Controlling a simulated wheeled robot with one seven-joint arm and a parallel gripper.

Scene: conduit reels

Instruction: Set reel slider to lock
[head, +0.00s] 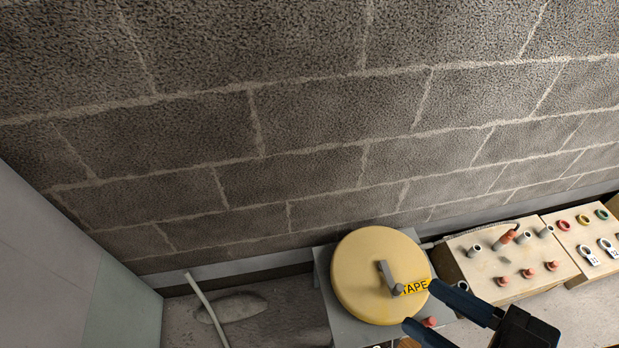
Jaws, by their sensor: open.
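The round yellow reel (362,287) lies on a grey base plate (323,268) in the lower middle of the head view. Its face carries a grey crank-like handle (385,275) and a yellow label (414,287) reading "TAPE". My gripper (421,306) is open, its two dark fingers at the reel's lower right edge. A small red knob (430,321) shows between the fingers, by the plate's right side. I cannot tell whether this knob is the slider, and no lock marking is readable. The fingers hold nothing, and I cannot tell whether they touch anything.
A wooden box (487,288) with grey cylinders and red knobs stands right of the reel. Another box (589,262) with coloured rings stands farther right. A pale conduit (205,308) lies at left. A block wall (300,110) rises behind; a grey panel (50,245) borders the left.

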